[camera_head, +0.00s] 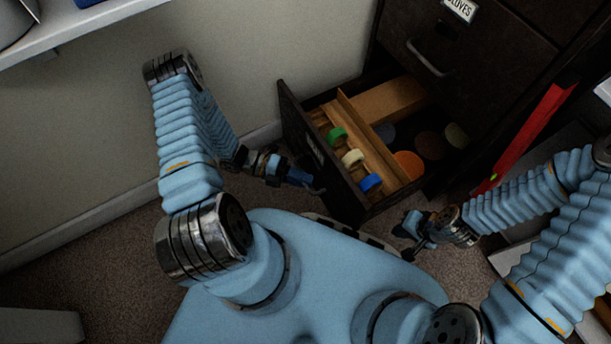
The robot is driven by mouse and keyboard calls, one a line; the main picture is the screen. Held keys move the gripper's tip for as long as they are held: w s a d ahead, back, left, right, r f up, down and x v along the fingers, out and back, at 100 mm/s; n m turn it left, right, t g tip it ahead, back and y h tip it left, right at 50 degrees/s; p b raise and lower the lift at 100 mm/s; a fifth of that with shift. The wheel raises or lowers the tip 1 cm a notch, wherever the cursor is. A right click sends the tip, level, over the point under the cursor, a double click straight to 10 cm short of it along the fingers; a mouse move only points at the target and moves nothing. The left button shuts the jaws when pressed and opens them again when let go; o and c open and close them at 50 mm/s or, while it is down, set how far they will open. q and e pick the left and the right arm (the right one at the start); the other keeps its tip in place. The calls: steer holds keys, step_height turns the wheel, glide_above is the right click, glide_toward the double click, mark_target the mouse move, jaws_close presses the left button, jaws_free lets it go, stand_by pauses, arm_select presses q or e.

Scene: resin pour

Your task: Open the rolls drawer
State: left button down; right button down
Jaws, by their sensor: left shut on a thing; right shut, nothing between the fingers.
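The rolls drawer (294,113) is a dark drawer low in the cabinet, pulled well out so its inside shows. It holds a green roll (337,136), a cream roll (352,158) and a blue roll (370,183) in a wooden compartment, with several flat discs beside them. My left gripper (312,186) is at the outer side of the drawer's front panel, shut on what appears to be its handle; the contact is small and dark. My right gripper (411,250) is shut and empty, low in front of the drawer's right side.
The dark cabinet (490,70) rises above the drawer, with a closed drawer labelled gloves (460,9) and its handle (428,60). A red object (520,137) stands to the right. A white shelf (75,30) is at the upper left. Carpet (110,240) is clear at left.

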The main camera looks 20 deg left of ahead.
arm_select(q)
steer(key=c, duration=1.2)
jaws_free()
steer(key=shift+a, duration=0.1)
steer(key=s+a+r, duration=0.1)
steer(key=a, duration=0.6)
steer(key=shift+a, duration=0.15)
